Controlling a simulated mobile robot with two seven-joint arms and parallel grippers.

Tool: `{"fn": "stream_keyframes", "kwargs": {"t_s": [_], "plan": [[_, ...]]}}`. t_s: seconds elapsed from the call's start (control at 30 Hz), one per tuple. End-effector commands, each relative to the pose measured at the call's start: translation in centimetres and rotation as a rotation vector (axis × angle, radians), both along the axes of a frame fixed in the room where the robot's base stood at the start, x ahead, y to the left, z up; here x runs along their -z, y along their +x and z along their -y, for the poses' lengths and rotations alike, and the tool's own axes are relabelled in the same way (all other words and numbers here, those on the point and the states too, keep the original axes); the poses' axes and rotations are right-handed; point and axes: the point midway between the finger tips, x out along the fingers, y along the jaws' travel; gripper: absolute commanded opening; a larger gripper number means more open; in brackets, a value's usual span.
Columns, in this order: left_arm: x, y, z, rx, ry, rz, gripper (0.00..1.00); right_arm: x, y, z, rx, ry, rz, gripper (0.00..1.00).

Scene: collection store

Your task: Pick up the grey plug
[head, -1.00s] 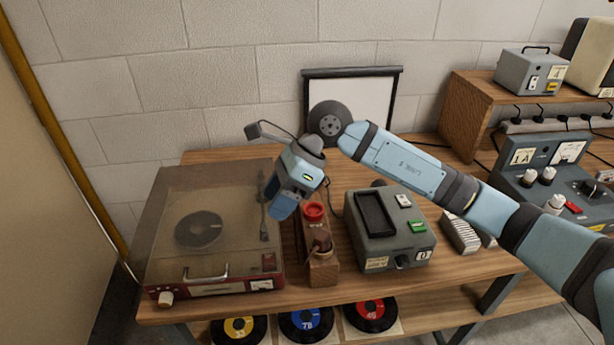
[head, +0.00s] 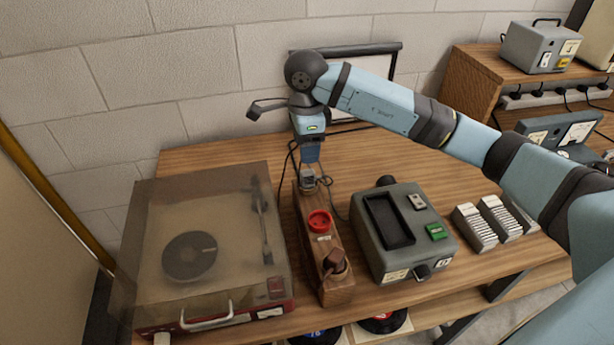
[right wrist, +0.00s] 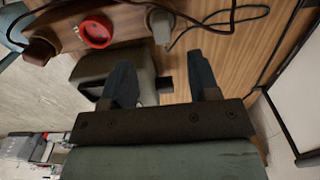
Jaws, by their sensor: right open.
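The grey plug (head: 308,180) sits at the far end of a wooden socket block (head: 312,258), with a dark cable at it. My right gripper (head: 310,161) is open, pointing down just above the plug in the head view. In the right wrist view the grey plug (right wrist: 161,26) lies beyond the two open fingertips (right wrist: 161,76), roughly midway between them, with nothing held. The fingers partly cover the plug's top in the head view. My left gripper is not in view.
On the block are a red socket (head: 319,221) and a brown plug (head: 334,262). A lidded record player (head: 200,220) stands left. A grey box (head: 403,250) with a dark recess stands right, then ribbed blocks (head: 474,227). Bare wood lies behind the grey box.

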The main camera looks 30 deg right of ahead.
Motion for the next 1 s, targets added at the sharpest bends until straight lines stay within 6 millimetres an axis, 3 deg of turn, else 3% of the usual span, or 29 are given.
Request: {"fn": "stream_keyframes", "kwargs": {"t_s": [0.1,0.37,0.63,0.93,0.97,1.0], "plan": [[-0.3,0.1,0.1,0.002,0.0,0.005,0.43,1.9,0.0,0.0,0.001,0.001,-0.002,0.55],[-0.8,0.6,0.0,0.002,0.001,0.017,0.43,3.9,-0.1,0.1,0.0,0.001,-0.002,0.55],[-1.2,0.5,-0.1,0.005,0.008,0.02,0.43,7.7,-0.2,0.5,0.001,0.001,-0.002,0.55],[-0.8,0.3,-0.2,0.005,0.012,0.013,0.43,8.4,-0.2,0.5,0.0,0.001,0.0,0.55],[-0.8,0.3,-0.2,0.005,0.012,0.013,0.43,8.4,-0.2,0.5,0.0,0.001,0.0,0.53],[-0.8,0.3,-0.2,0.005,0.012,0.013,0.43,8.4,-0.2,0.5,0.0,0.001,0.0,0.44]]}}
